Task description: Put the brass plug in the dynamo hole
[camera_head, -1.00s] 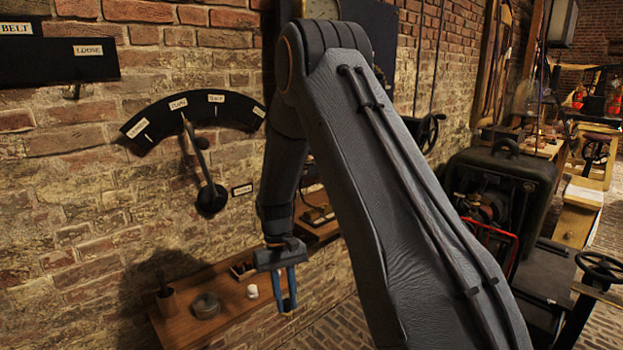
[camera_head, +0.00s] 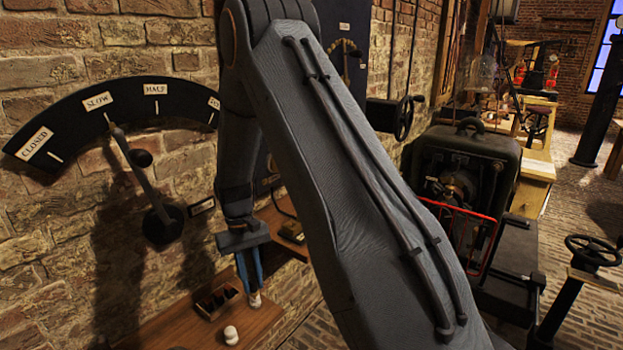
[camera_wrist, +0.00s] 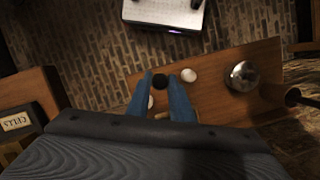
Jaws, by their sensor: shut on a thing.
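My gripper (camera_head: 254,292) points down over the wooden shelf (camera_head: 160,328) on the brick wall. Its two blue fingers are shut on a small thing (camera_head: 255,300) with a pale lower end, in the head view. In the wrist view my gripper (camera_wrist: 162,82) has a dark round end (camera_wrist: 160,82) between its fingertips, which may be the same thing. I cannot tell from its colour whether it is the brass plug. No dynamo hole can be made out.
A divided wooden box (camera_head: 216,302) and a white knob-like piece (camera_head: 231,335) are close to my gripper. A dark machine (camera_head: 462,175) with a red frame stands at right.

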